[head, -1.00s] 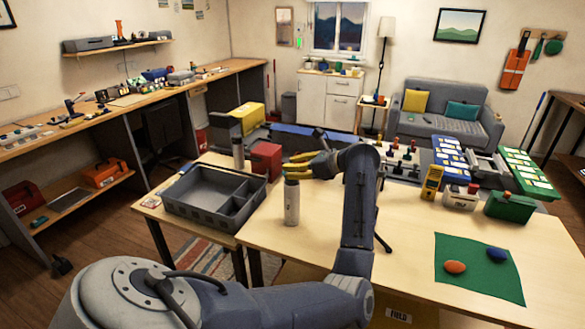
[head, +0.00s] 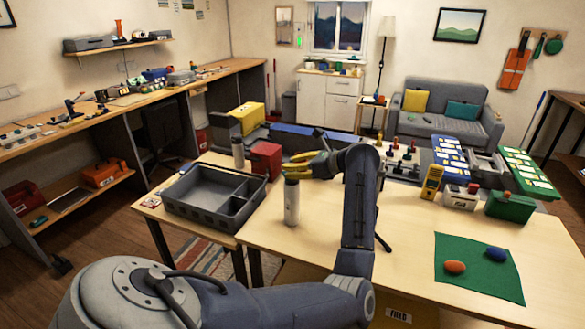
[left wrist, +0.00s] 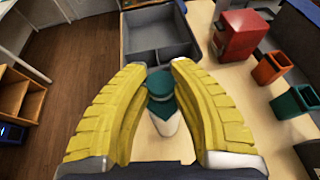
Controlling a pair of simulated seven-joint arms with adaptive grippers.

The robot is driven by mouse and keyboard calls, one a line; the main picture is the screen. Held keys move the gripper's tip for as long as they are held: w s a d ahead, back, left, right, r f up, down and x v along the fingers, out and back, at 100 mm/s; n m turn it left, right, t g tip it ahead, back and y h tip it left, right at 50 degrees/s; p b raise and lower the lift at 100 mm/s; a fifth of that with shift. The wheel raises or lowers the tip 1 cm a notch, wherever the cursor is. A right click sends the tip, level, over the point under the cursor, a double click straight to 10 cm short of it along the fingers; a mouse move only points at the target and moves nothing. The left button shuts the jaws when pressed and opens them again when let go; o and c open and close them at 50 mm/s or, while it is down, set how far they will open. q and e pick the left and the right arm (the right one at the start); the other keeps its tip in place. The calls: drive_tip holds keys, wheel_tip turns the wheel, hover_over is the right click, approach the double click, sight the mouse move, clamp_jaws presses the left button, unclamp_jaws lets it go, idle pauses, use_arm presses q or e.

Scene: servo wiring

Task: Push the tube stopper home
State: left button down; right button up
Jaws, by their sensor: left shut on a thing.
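The white tube (head: 291,206) stands upright on the light wooden table, near its left edge. In the left wrist view the tube's pale body (left wrist: 166,125) shows below a teal stopper (left wrist: 160,84), between my yellow fingers. My left gripper (head: 287,171) is at the top of the tube in the head view, and its fingertips (left wrist: 162,68) close in on the stopper's upper part. The stopper appears lined up with the tube. How deep it sits is not clear. My right gripper is not in view.
A grey divided tray (head: 190,209) stands left of the tube. A red box (head: 266,160) is behind it. A green mat (head: 475,282) with an orange and a blue lump lies at the right front. Several devices line the table's back right. The middle front is clear.

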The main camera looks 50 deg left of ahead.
use_arm(q)
drive_tip(key=shift+f, duration=1.35)
idle(0.8)
drive_tip(key=c, duration=1.1)
unclamp_jaws()
